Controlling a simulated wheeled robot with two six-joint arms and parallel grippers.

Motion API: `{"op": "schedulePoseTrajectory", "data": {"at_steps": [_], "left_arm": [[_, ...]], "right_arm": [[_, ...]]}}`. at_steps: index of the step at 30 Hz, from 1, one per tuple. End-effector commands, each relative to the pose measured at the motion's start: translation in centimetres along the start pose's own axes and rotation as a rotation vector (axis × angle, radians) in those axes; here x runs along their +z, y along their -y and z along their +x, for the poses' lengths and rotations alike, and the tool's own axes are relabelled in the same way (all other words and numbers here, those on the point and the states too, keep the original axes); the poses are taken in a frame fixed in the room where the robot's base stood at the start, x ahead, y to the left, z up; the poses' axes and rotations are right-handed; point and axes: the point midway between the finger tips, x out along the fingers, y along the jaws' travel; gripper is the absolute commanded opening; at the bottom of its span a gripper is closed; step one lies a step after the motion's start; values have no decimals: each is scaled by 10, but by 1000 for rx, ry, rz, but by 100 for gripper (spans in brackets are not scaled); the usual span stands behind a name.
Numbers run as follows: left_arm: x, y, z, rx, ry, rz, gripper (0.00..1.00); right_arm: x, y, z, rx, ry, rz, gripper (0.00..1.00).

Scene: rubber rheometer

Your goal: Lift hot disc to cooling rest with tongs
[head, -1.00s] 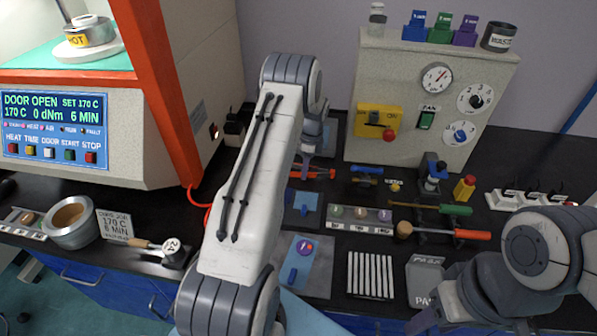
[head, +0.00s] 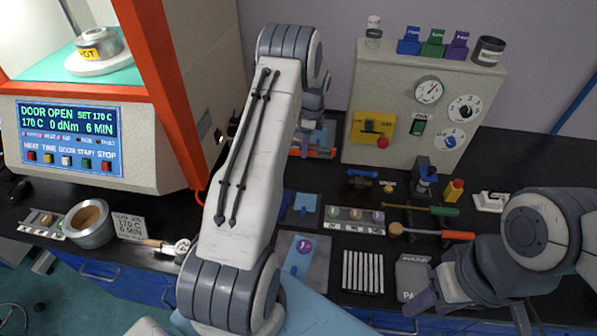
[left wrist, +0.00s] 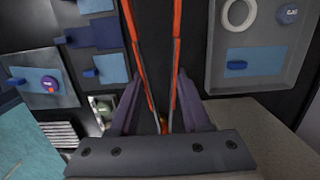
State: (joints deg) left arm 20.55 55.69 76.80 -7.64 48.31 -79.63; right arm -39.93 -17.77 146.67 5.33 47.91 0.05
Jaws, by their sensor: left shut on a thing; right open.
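My left gripper (left wrist: 157,100) is shut on the tongs (left wrist: 176,45), whose two orange-and-grey arms run between its fingers in the left wrist view. In the head view an orange part of the tongs (head: 318,153) shows beside my left arm; the rest is hidden. A metal piece labelled HOT (head: 98,43) sits on a round white platform (head: 105,64) in the open machine; I cannot tell a separate disc. A striped rack (head: 362,271), perhaps the cooling rest, lies on the bench. My right gripper (head: 470,311) is open and empty at the lower right.
The machine's orange frame (head: 160,90) stands left of my left arm. A control cabinet (head: 395,80) stands at the back. Tools with green (head: 445,211) and orange (head: 445,234) handles lie on the bench. A metal cup (head: 90,236) stands at the front left.

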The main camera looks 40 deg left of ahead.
Motion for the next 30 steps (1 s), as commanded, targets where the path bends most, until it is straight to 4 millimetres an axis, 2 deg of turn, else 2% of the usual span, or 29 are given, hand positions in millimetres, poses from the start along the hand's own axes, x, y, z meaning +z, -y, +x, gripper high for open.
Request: {"op": "schedulePoseTrajectory", "data": {"at_steps": [5, 8, 11, 15, 18, 21, 24, 27, 30], "left_arm": [[-4, -3, 1, 2, -2, -16, 42], [-19, -16, 2, 8, -10, -83, 42], [-44, -44, 5, 24, -22, -224, 42], [-82, -99, 9, 54, -33, -492, 42], [-100, -141, 10, 74, -31, -686, 42], [-111, -178, 11, 92, -22, -856, 42], [-116, -206, 12, 103, -13, -986, 42], [-118, -223, 12, 109, -5, -1068, 42], [-118, -230, 11, 111, -1, -1108, 42]], "right_arm": [[0, 0, 0, 0, 0, 0, 51], [0, 0, 0, 0, 0, 0, 51], [0, 0, 0, 0, 0, 0, 51], [0, 0, 0, 0, 0, 0, 51], [0, 0, 0, 0, 0, 0, 51], [0, 0, 0, 0, 0, 0, 51], [0, 0, 0, 0, 0, 0, 51], [0, 0, 0, 0, 0, 0, 51], [0, 0, 0, 0, 0, 0, 51]]}}
